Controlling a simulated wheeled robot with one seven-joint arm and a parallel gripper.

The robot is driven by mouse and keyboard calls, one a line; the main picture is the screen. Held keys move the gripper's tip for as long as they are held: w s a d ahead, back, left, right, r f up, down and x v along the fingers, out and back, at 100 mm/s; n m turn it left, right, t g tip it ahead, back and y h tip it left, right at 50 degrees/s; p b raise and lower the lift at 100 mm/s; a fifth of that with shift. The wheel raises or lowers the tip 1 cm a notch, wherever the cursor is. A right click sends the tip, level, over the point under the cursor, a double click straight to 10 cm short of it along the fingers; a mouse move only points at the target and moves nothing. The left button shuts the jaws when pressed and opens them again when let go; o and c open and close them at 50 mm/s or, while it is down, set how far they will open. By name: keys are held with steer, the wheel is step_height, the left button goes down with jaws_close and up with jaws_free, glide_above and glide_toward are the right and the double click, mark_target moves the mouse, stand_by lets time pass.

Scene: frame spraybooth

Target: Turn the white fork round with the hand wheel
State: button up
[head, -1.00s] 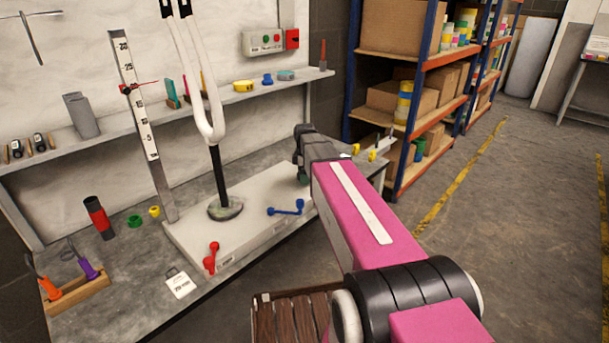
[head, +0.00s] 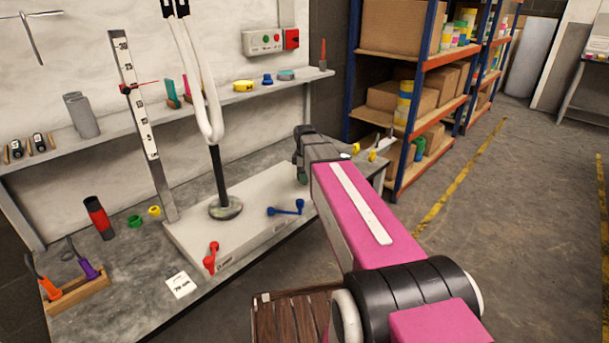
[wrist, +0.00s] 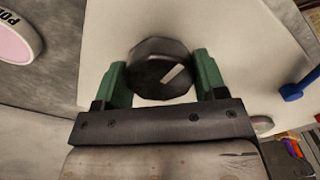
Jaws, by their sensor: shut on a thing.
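The white fork (head: 205,100) stands upright in the head view on a black stem (head: 221,175) with a round foot (head: 225,208) on the pale bench plate (head: 190,240). Its upper ends meet dark parts at the picture's top edge. My gripper (head: 301,172) is at the right end of that plate. In the wrist view, the green fingers of my gripper (wrist: 162,85) are shut on the dark hand wheel (wrist: 152,62), one on each side. The wheel has a white mark, slanting up to the right. The wheel is hidden in the head view.
A blue lever (head: 286,208) and a red lever (head: 211,258) are on the plate's front. An upright scale (head: 137,95) with a red pointer stands left of the fork. A wall shelf (head: 230,97) runs behind. Shelving (head: 427,65) stands to the right, with free floor beyond.

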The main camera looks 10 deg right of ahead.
steer(key=m, duration=0.8)
steer(key=shift+m, duration=0.4)
steer(key=m, duration=0.4)
steer(key=shift+m, duration=2)
steer(key=o, duration=0.9)
steer(key=shift+r, duration=0.15)
step_height(320, 180, up, 11)
steer(key=shift+f, duration=0.2)
